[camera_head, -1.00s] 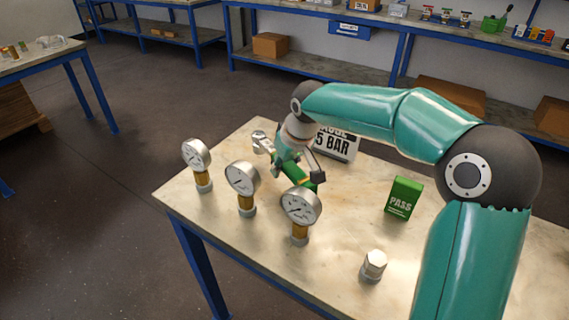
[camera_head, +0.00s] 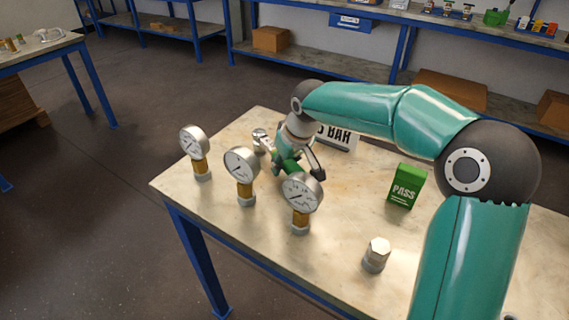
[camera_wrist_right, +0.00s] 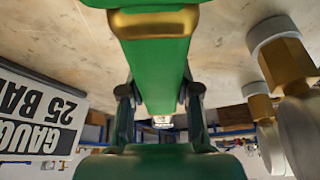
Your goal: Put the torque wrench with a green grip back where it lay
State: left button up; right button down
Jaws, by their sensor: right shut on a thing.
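The torque wrench with a green grip (camera_head: 286,162) is in my right gripper (camera_head: 298,158), behind the middle and right gauges in the head view. Its silver head (camera_head: 262,138) points to the upper left; its other end is hidden behind the right gauge. In the right wrist view the green grip (camera_wrist_right: 158,75) with its gold band (camera_wrist_right: 154,22) runs between the two dark fingers of the right gripper (camera_wrist_right: 160,97), which is shut on it. I cannot tell whether the wrench touches the table. My left gripper is out of view.
Three dial gauges, left (camera_head: 194,142), middle (camera_head: 241,163) and right (camera_head: 302,194), stand upright on the table (camera_head: 335,232). A white sign (camera_head: 343,138) stands behind the gripper, partly covered. A green PASS box (camera_head: 406,186) and a hex fitting (camera_head: 376,254) stand right. The table's front middle is clear.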

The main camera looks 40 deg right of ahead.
jog(key=shift+f, duration=0.3)
jog(key=c, duration=0.8)
grip_release()
jog(key=shift+o, duration=0.3)
